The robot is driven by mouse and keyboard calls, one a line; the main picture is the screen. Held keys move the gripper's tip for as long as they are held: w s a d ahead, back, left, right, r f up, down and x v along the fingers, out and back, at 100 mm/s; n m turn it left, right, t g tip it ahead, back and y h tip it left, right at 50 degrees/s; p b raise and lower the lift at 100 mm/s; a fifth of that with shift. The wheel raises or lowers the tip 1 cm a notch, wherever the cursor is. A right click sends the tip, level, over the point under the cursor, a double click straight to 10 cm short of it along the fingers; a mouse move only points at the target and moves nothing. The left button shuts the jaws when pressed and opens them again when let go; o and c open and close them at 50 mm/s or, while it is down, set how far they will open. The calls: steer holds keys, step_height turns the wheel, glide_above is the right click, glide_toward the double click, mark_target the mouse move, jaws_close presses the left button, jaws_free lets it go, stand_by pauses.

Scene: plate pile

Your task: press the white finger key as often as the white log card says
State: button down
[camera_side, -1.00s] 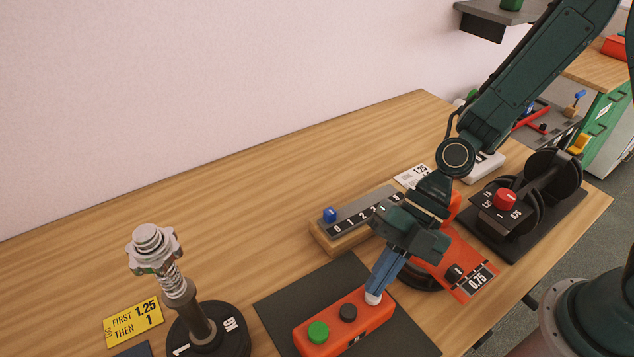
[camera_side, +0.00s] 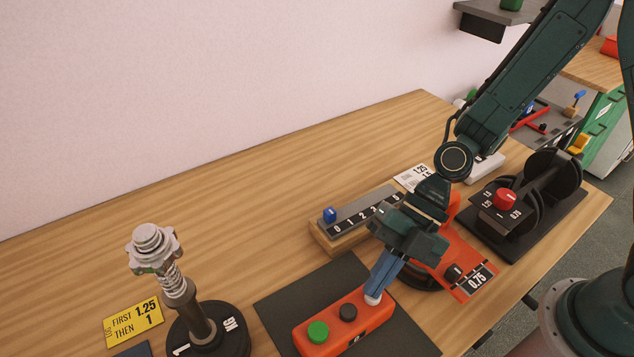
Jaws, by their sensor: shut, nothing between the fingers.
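My gripper (camera_side: 375,292) is shut and empty, with blue fingers pointing down at the right end of the orange button box (camera_side: 308,343). A small white piece (camera_side: 372,300) shows right at the fingertips; it looks like the white finger key, mostly covered by the fingers. Whether it is pressed down I cannot tell. The box also carries a green button (camera_side: 318,331) and a black button (camera_side: 348,312). A white card (camera_side: 411,177) with "1.25" on it lies behind my arm, partly hidden, and the rest of its text is unreadable.
A yellow log card (camera_side: 133,320) reads "FIRST 1.25 THEN 1", beside a spring post (camera_side: 192,310). A numbered slider block (camera_side: 322,238) with a blue knob lies behind the box. An orange panel (camera_side: 455,250) marked 0.75 and a black device with a red knob (camera_side: 505,198) stand right.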

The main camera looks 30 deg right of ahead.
steer(key=shift+s+d+f, duration=0.2)
steer(key=shift+d+f, duration=0.05)
steer(key=shift+f, duration=0.45)
stand_by(0.8)
steer(key=shift+r, duration=0.15)
steer(key=shift+d+r, duration=0.15)
steer(key=shift+r, duration=0.7)
steer(key=shift+w+r, duration=0.1)
steer(key=shift+r, duration=2.35)
